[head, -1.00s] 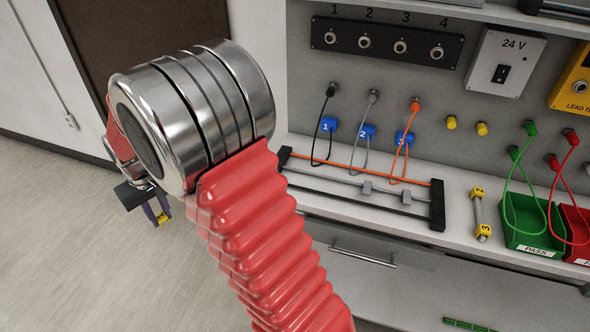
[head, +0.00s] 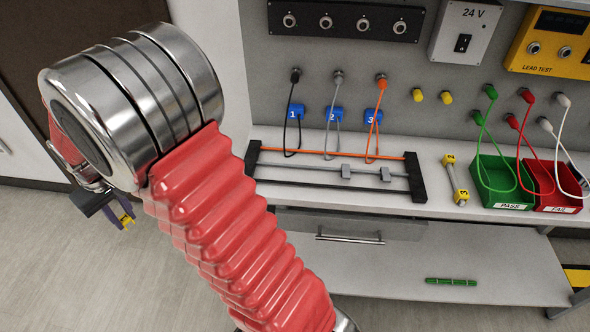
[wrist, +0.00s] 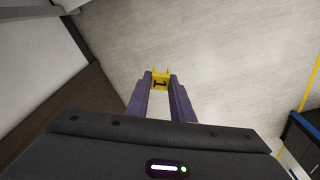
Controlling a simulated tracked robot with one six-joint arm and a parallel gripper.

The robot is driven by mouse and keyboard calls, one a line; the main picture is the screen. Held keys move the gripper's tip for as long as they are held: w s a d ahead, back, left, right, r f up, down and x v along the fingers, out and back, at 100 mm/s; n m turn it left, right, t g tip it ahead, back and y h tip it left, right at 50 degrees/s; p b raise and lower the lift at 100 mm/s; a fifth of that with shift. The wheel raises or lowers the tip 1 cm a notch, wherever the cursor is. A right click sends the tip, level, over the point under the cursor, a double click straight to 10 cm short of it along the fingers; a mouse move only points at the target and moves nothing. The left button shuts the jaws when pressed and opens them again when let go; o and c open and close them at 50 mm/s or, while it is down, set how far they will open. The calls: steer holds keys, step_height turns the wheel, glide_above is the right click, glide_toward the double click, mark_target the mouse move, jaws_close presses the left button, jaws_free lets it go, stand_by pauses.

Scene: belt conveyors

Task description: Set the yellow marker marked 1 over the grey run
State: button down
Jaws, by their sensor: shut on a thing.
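The yellow marker marked 1 (wrist: 160,80) is between the tips of my gripper (wrist: 160,84) in the wrist view. My gripper (head: 122,214) is shut on it, over open floor at the left of the head view, where the marker (head: 127,217) is small. The grey run (head: 300,170) lies between the orange and black runs in a black-ended rack on the bench, right of my gripper and well apart from it. Two grey blocks (head: 346,171) (head: 385,174) sit on the grey run toward its right end.
Blue tags (head: 334,114) hang on black, grey and orange leads behind the rack. Yellow markers 2 and 3 sit on a small rod (head: 456,181) right of it. Green (head: 500,197) and red (head: 560,201) bins stand further right. A drawer handle (head: 350,238) juts out below the bench.

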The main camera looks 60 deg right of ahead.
mark_target(329, 168)
steer(key=s+d+r+m, duration=0.25)
steer(key=d+m, duration=0.25)
steer(key=d, duration=0.4)
steer(key=s+d+r+m+g+h, duration=0.15)
steer(key=s+d+m, duration=0.25)
steer(key=d, duration=0.4)
steer(key=s+d+r+m+t, duration=0.15)
steer(key=s+d+m, duration=0.3)
steer(key=d, duration=0.45)
steer(key=s+d+r+m, duration=0.1)
steer(key=s+d+m, duration=0.1)
steer(key=s+d, duration=0.1)
steer(key=s+d+r+m+g, duration=0.1)
steer(key=s+d+m, duration=0.2)
steer(key=d, duration=0.1)
steer(key=s+d+r+m, duration=0.1)
steer(key=s+d+m, duration=0.2)
steer(key=s, duration=0.1)
steer(key=shift+d+r+m+g, duration=0.25)
steer(key=shift+r+g, duration=0.15)
steer(key=s+d+r+m, duration=0.1)
steer(key=s+d+m, duration=0.2)
steer(key=s, duration=0.4)
steer(key=s+d+r+m, duration=0.2)
steer(key=s+d+m, duration=0.1)
steer(key=s+m, duration=0.2)
steer(key=shift+s+d+r+m+g+y, duration=0.3)
steer(key=shift+s+g+y, duration=0.15)
steer(key=shift+s, duration=0.6)
steer(key=shift+f, duration=0.15)
